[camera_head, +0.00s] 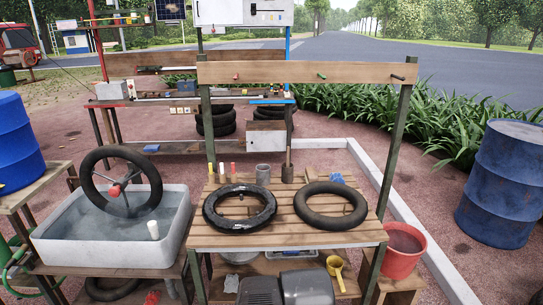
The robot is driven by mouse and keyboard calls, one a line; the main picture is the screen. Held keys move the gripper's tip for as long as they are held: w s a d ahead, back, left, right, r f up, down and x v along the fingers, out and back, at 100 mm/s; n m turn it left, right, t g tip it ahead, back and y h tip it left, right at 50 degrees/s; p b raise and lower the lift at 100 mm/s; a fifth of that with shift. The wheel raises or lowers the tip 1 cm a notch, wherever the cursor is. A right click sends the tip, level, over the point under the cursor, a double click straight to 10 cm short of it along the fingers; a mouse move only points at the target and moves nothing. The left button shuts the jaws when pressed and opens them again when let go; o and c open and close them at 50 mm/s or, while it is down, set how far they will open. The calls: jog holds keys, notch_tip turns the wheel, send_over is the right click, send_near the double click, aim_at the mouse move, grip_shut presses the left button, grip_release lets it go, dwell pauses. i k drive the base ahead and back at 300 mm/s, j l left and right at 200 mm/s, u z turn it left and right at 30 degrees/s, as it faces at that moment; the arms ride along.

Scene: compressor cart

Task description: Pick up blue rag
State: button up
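A small crumpled blue piece that looks like the blue rag (337,178) lies at the back right of the slatted wooden table (240,240), just behind the right-hand black tyre (330,222). The tyre stands between it and the front edge and may hide its lower part. Another small flat blue item (152,149) lies on a low bench farther back on the left; it is too small to tell what it is. I cannot make out my gripper in this view.
A second tyre (240,226), a grey cup (263,173) and a mallet (288,165) are on the table. An overhead plank (300,72) on posts spans the table. A water tub (60,248) is left; a red bucket (418,265) and blue barrel (505,185) are right.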

aim_at(336, 178)
jog(key=i+l, duration=0.2)
jog(key=l, duration=0.15)
jog(key=i+l+u, duration=0.15)
jog(key=i+l, duration=0.2)
jog(key=l, duration=0.3)
jog(key=i+l+u, duration=0.1)
jog(key=l, duration=0.25)
jog(key=i+l, duration=0.25)
jog(key=i+l+u, duration=0.15)
jog(key=l, duration=0.3)
